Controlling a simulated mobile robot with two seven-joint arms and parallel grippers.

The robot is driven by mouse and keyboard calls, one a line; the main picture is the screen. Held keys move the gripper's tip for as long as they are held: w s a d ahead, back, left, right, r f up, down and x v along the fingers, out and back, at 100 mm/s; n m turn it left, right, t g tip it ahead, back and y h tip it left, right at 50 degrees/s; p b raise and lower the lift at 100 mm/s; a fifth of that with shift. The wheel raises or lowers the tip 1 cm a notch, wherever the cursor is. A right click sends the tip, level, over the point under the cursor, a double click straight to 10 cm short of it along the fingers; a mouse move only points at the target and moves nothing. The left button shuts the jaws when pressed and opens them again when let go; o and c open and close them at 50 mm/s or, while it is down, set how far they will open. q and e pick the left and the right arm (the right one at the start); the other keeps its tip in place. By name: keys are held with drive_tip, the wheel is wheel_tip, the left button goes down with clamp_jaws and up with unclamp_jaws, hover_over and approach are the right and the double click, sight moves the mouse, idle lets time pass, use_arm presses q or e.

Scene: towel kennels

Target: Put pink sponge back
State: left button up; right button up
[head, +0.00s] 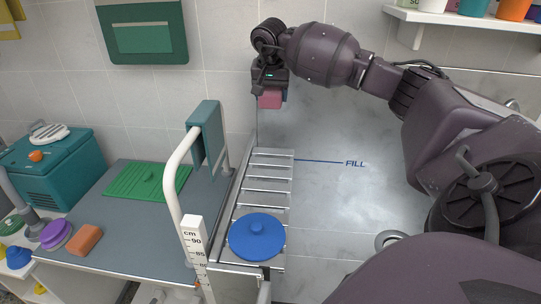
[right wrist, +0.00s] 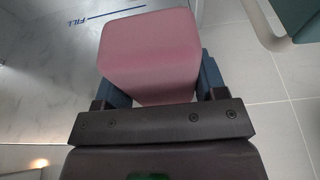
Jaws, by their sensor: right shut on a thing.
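My right gripper (head: 270,80) is at the top middle of the head view, in front of the tiled wall, with its arm coming in from the right. It is shut on the pink sponge (head: 269,99), which hangs below it, above the far end of the slatted rack. In the right wrist view the pink block-shaped sponge (right wrist: 150,50) sits between the two blue fingers (right wrist: 158,85). My left gripper is not in view.
A metal tub (head: 345,205) marked FILL lies at centre right. A slatted rack (head: 267,172) carries a blue lid (head: 257,238). The grey counter (head: 140,228) holds an orange block (head: 85,239) and green mat (head: 148,181).

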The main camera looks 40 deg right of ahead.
hover_over(272, 159)
drive_tip(key=f, duration=1.4)
drive_tip(key=shift+s+a+f, duration=0.15)
drive_tip(key=shift+a+f, duration=0.1)
drive_tip(key=shift+a, duration=0.05)
drive_tip(key=shift+f, duration=0.75)
drive_tip(key=shift+f+b, duration=0.35)
drive_tip(key=shift+f, duration=1.65)
drive_tip(key=shift+f, duration=0.15)
drive_tip(key=o, duration=1.2)
